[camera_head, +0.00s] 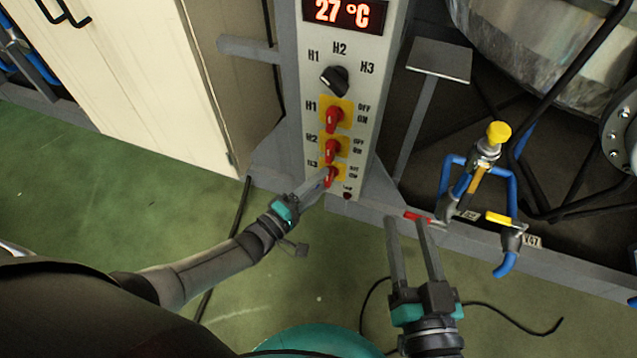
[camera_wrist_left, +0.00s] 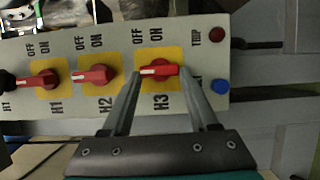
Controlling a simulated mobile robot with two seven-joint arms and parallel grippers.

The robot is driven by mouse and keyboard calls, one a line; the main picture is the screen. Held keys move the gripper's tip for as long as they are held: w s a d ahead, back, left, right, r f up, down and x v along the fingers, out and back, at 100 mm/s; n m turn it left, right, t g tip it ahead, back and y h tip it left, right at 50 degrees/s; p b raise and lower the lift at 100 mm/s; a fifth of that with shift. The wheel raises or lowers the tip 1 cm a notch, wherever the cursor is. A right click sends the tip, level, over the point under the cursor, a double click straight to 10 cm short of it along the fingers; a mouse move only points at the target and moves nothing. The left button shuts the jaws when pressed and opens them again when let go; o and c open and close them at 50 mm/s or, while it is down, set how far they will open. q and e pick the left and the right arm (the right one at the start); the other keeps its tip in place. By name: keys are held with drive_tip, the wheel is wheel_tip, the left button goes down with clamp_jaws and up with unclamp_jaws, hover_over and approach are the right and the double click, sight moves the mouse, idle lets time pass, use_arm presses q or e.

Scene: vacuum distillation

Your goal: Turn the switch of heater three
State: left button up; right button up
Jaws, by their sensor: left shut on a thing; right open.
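The control panel (camera_head: 345,85) stands upright and carries three red switches on yellow plates, labelled H1, H2 and H3. The H3 switch (camera_wrist_left: 160,71) is the lowest one in the head view (camera_head: 331,176). My left gripper (camera_head: 326,182) is at it, with one finger on each side of the red handle, shut on it. In the left wrist view the fingers (camera_wrist_left: 158,75) reach up to the handle, whose pale mark points left. My right gripper (camera_head: 408,218) is open and empty, right of the panel and above the floor.
The H1 switch (camera_head: 333,115) and H2 switch (camera_head: 331,150) sit close above H3. A black selector knob (camera_head: 334,80) and a display reading 27 °C (camera_head: 345,12) are higher up. Blue pipes with a yellow-capped valve (camera_head: 498,132) stand at right. Green floor (camera_head: 60,190) is open at left.

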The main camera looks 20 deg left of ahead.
use_arm(q)
drive_tip(key=o, duration=1.4)
drive_tip(key=shift+s, duration=0.1)
drive_tip(key=shift+s+a+p, duration=0.3)
drive_tip(key=shift+s, duration=0.25)
drive_tip(key=p+v, duration=0.3)
drive_tip(key=v, duration=1)
drive_tip(key=shift+s+a, duration=0.2)
drive_tip(key=shift+s, duration=0.15)
use_arm(e)
drive_tip(key=d+f+g+h, duration=0.1)
drive_tip(key=g, duration=0.1)
drive_tip(key=d+f+g+h, duration=0.1)
drive_tip(key=d+g, duration=0.1)
drive_tip(key=d+f+g+h, duration=0.1)
drive_tip(key=g, duration=0.1)
drive_tip(key=shift+w+d+f+n, duration=0.15)
drive_tip(key=shift+w+d+n, duration=0.05)
drive_tip(key=shift+d+n, duration=0.2)
